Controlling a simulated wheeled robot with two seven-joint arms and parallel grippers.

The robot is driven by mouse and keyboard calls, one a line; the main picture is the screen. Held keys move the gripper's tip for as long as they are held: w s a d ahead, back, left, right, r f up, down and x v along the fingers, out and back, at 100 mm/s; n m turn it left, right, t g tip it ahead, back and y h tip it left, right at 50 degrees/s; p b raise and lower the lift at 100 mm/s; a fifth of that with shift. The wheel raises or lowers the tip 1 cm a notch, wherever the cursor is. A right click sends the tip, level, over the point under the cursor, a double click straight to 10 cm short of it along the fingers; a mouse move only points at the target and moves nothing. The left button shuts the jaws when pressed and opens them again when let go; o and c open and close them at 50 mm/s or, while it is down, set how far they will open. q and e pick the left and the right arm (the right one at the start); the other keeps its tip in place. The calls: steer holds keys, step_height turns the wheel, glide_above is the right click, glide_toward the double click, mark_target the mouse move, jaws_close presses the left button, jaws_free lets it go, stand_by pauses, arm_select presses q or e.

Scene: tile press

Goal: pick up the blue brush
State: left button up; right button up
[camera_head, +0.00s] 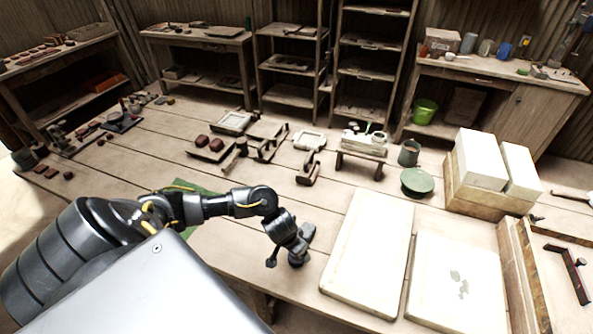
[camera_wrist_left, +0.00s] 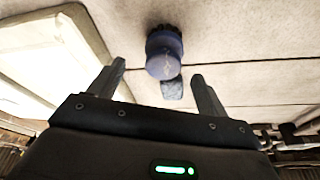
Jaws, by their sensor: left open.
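The blue brush (camera_wrist_left: 165,55) shows in the left wrist view as a dark blue rounded body with a smaller grey-blue part beside it, on the pale wooden table. It sits just beyond and between the two fingertips of my left gripper (camera_wrist_left: 155,75), which is open and empty. In the head view, my left gripper (camera_head: 287,256) points down over the table's near part. The dark blue brush (camera_head: 308,231) is partly hidden behind it there. I cannot tell whether the fingers touch it. My right gripper is not in view.
Two pale boards (camera_head: 366,250) (camera_head: 458,283) lie just right of my left gripper. A green mat (camera_head: 197,187) is partly hidden behind my left arm. Wooden tools and a green bowl (camera_head: 417,181) stand farther back. White blocks (camera_head: 481,160) stand at the right.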

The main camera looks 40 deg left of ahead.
arm_select(q)
steer(key=shift+b+x, duration=0.7)
steer(key=shift+x, duration=2.05)
steer(key=shift+a, duration=0.2)
steer(key=c, duration=1.2)
steer(key=shift+r, duration=0.15)
steer(key=shift+r, duration=0.6)
steer(key=s+d+r+p, duration=0.1)
steer(key=s+r+p, duration=0.1)
steer(key=s+r, duration=0.2)
steer(key=s+d+r+p, duration=0.1)
steer(key=s+r+p, duration=0.1)
steer(key=s, duration=0.3)
steer(key=s+d+r+p, duration=0.1)
steer(key=s+r+p, duration=0.1)
steer(key=s+r, duration=0.2)
steer(key=shift+p+v, duration=0.35)
steer(key=shift+v, duration=0.5)
